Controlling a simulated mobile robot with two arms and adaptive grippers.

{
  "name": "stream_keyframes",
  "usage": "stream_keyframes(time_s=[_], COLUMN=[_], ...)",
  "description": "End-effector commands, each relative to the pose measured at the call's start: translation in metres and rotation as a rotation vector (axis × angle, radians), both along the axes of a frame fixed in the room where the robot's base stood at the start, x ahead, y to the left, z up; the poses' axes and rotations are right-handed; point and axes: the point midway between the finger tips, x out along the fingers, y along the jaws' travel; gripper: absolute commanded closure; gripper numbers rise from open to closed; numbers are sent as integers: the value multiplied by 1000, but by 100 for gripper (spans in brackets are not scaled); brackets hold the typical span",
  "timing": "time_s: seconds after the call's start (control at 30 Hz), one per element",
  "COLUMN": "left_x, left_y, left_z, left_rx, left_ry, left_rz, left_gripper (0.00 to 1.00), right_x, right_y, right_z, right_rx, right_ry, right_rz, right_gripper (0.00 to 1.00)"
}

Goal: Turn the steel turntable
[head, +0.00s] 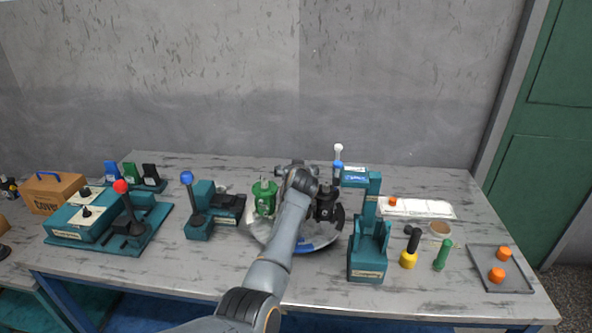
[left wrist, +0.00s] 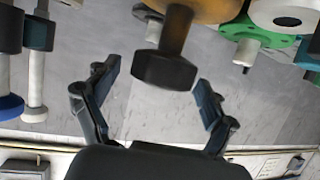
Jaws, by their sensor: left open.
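The steel turntable (head: 259,234) is a pale round disc on the table in the head view, with a blue patch near its front edge. My left arm crosses over it and hides its middle. A green flanged part (head: 264,197) stands at its left side. A dark part shows at its right side, close to my wrist. In the left wrist view my left gripper (left wrist: 155,78) is open. A black hexagonal end on a dark shaft (left wrist: 172,35) shows between its fingers, below an orange-brown round part. My right gripper is not in view.
A teal press-like stand (head: 368,262) is right of the turntable. A blue-knobbed lever fixture (head: 198,228) is on its left. Yellow and green tools, a white tray (head: 425,209) and a grey tray with orange caps (head: 490,279) lie farther right. The table's front strip is mostly clear.

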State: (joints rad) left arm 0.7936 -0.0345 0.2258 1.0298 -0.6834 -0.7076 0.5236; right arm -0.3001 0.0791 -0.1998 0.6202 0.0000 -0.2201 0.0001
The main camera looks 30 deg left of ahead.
Motion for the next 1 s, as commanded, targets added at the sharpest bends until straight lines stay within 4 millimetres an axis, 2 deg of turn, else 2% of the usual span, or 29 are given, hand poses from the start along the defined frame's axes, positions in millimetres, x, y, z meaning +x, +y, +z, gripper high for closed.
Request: stream_keyframes(time_s=[0.27, 0.8, 1.0], left_x=[-10, -79, -94], left_y=[-7, -46, -54], left_z=[4, 37, 44], left_rx=[-1, -3, 0], left_ry=[-2, 0, 0], left_rz=[-1, -1, -1], left_gripper=[16, 16, 16], right_x=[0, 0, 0], right_y=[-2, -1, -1], right_z=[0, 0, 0], right_rx=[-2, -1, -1], right_ry=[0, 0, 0], right_rz=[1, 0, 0], right_gripper=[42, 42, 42])
